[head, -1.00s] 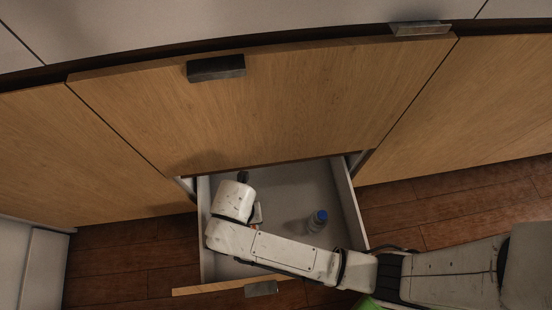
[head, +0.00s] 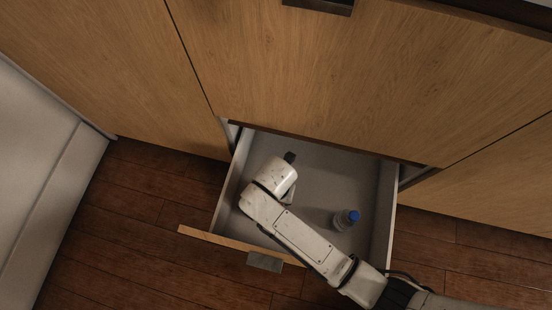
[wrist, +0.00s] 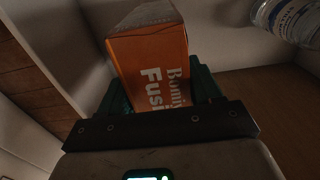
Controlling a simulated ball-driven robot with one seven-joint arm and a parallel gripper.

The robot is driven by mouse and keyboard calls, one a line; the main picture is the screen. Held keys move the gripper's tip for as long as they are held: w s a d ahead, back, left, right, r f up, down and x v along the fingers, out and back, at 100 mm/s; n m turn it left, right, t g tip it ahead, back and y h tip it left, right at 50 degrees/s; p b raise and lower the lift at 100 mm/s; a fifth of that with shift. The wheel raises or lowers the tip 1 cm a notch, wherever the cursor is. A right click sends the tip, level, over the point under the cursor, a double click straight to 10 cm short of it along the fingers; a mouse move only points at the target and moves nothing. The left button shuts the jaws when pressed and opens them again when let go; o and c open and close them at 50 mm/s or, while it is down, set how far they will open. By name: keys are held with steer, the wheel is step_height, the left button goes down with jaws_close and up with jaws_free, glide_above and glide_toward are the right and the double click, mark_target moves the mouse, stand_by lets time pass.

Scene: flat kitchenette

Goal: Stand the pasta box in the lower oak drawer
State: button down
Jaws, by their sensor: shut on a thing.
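The lower oak drawer (head: 330,168) is pulled open, with a pale inside and an oak front. The pasta box (wrist: 150,62) is orange with white lettering and a pale end. My gripper (wrist: 158,84) is shut on it, with a green finger on either side. In the head view my arm reaches over the left part of the drawer and hides both box and fingers. In the wrist view the box is in front of pale drawer surfaces. I cannot tell whether its base touches the drawer floor.
A clear bottle with a blue cap (head: 346,218) stands in the drawer, right of my wrist; it also shows at the wrist view's top right (wrist: 290,18). The drawer floor behind it is clear. A closed oak front (head: 330,75) overhangs the drawer's back.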

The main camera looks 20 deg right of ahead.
steer(key=shift+f+b, duration=0.85)
steer(key=shift+f, duration=1)
steer(key=shift+c, duration=1)
jaws_free()
step_height(320, 180, up, 12)
steer(key=p, duration=0.5)
